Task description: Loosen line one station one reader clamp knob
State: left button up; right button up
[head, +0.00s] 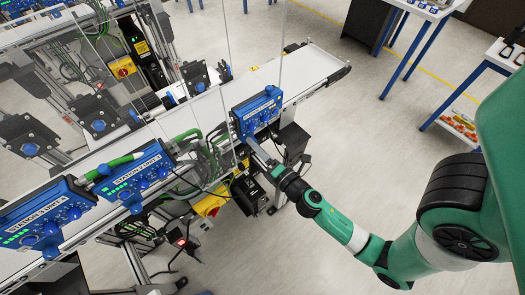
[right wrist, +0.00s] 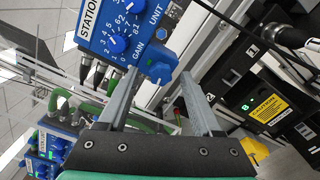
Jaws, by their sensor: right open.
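A blue lobed clamp knob (right wrist: 158,63) sticks out at the unit's lower edge. My right gripper (head: 250,144) is just below the unit. In the right wrist view its open metal fingers (right wrist: 159,82) reach up either side of the knob. I cannot tell whether they touch it. My left gripper is not in view.
Two similar blue units, labelled station 2 (head: 137,176) and station 3 (head: 45,222), stand to the left along the line. Green hoses and cables (head: 205,150) run beside the reader. A black box with a yellow label (right wrist: 265,105) is right of the fingers.

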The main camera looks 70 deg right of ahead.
jog(key=b+v, duration=0.5)
jog(key=v, duration=0.6)
jog(key=shift+s, duration=0.15)
jog(key=shift+a, duration=0.1)
